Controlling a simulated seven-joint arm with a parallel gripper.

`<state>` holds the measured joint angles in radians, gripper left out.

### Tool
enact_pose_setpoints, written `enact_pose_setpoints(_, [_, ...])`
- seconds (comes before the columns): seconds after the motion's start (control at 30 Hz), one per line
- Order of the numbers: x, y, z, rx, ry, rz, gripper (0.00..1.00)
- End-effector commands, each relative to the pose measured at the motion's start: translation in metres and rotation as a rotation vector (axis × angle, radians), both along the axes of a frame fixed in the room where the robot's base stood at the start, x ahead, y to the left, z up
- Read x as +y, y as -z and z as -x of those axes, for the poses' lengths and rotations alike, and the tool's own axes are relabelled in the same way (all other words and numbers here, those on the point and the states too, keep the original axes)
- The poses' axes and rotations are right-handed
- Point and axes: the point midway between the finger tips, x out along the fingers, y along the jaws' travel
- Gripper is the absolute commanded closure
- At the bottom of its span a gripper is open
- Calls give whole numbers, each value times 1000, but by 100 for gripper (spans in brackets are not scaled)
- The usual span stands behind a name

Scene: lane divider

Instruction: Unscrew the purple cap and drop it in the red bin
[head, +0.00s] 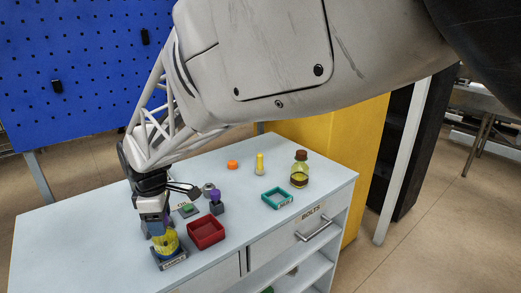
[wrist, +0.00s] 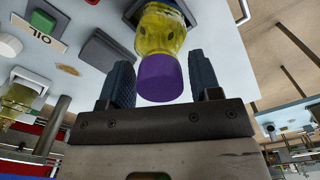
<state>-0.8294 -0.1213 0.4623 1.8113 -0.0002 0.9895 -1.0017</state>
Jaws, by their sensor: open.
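A yellow jar (head: 165,243) stands on a dark labelled base (head: 172,263) near the front left of the pale cabinet top. Its purple cap (wrist: 160,80) shows in the wrist view, on the yellow jar (wrist: 160,30). My gripper (wrist: 164,77) is open, with one finger on each side of the cap. Gaps show between cap and fingers, with no clear contact. In the head view my gripper (head: 156,224) is over the jar and hides most of the cap. The red bin (head: 206,232) is an open square tray just right of the jar.
A purple-topped piece (head: 216,197) stands behind the red bin, beside a grey knob (head: 208,189) and a green button block (head: 188,210).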

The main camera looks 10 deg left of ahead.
Motion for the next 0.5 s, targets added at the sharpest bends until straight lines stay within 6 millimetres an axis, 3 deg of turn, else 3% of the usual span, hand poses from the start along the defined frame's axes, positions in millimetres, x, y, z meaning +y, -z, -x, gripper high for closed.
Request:
enact_pose_setpoints(0.17, [0, 0, 0, 0, -1, 0, 44])
enact_pose_setpoints(0.33, [0, 0, 0, 0, -1, 0, 70])
enact_pose_setpoints(0.5, [0, 0, 0, 0, -4, 0, 72])
